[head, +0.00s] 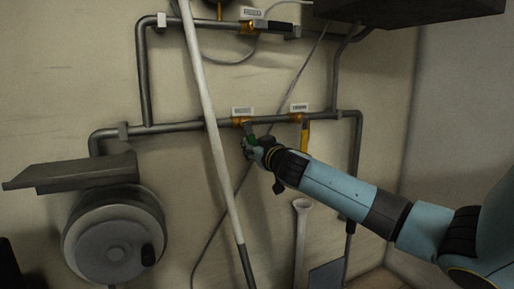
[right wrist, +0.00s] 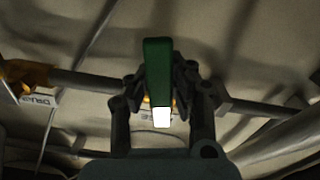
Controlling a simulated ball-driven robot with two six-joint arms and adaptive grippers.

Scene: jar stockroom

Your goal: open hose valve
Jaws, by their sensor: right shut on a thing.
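A brass valve (head: 240,122) sits on the middle wall pipe, under a small white label. Its green lever handle (head: 252,140) shows just below it, mostly covered by my right gripper (head: 255,146). In the right wrist view the green handle (right wrist: 158,60) stands between the two fingers of the right gripper (right wrist: 160,88), which is shut on it. The end of the handle is towards the camera, with a white patch below. Brass shows behind it. Which way the handle points relative to the pipe is hard to tell. My left gripper is not in view.
To the right, a second brass valve (head: 297,117) has a yellow lever (head: 305,136) hanging down. A third valve (head: 248,28) is on the upper pipe. A white pole (head: 205,100) slants close left of my gripper. A grey drum (head: 112,240) is at lower left.

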